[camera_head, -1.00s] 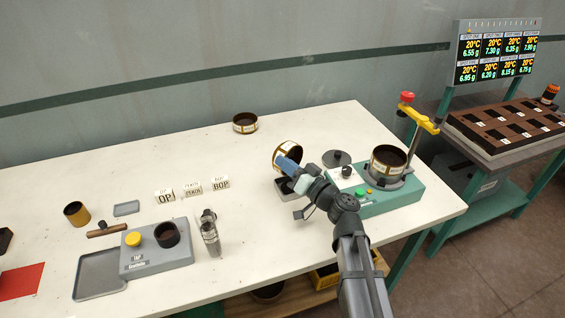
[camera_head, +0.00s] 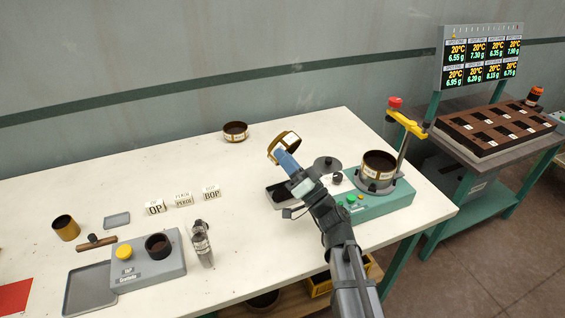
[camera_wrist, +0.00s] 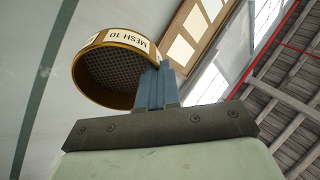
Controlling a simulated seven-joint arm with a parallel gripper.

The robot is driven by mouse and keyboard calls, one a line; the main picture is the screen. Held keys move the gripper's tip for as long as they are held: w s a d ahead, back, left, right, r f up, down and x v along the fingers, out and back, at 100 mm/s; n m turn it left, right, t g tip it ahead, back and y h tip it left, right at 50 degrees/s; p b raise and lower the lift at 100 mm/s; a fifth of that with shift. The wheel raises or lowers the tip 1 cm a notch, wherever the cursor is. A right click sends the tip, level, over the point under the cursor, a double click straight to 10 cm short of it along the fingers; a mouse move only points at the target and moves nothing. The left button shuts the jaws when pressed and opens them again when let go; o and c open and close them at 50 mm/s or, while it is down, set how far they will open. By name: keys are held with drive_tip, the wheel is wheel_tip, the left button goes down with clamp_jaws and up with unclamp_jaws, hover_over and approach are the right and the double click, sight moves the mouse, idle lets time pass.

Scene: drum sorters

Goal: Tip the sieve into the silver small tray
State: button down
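A round brass sieve (camera_head: 285,141) with a cream label is raised above the table and steeply tilted. The wrist view shows its "MESH 10" label and dark mesh (camera_wrist: 113,75). My gripper (camera_head: 281,153) has blue fingers, also in the wrist view (camera_wrist: 156,82), shut on the sieve's rim. A small grey metal tray (camera_head: 269,187) lies below the sieve and my gripper, with dark material (camera_head: 281,194) in it. My wrist hides part of this tray. I cannot tell whether anything is left inside the sieve.
A green machine (camera_head: 372,205) carries another sieve (camera_head: 378,164) close to the right. The table's middle is clear.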

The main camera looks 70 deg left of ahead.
drive_tip(key=shift+w+d+r+m+g+y, duration=0.2)
drive_tip(key=shift+d+r+y, duration=0.25)
drive_tip(key=shift+y, duration=0.35)
drive_tip(key=shift+w+d+r+m+g+y, duration=0.1)
drive_tip(key=shift+w+d+r+g+y, duration=0.25)
drive_tip(key=shift+y, duration=0.45)
drive_tip(key=shift+s+t, duration=0.1)
drive_tip(key=shift+t, duration=0.15)
drive_tip(key=shift+r, duration=0.15)
idle(0.5)
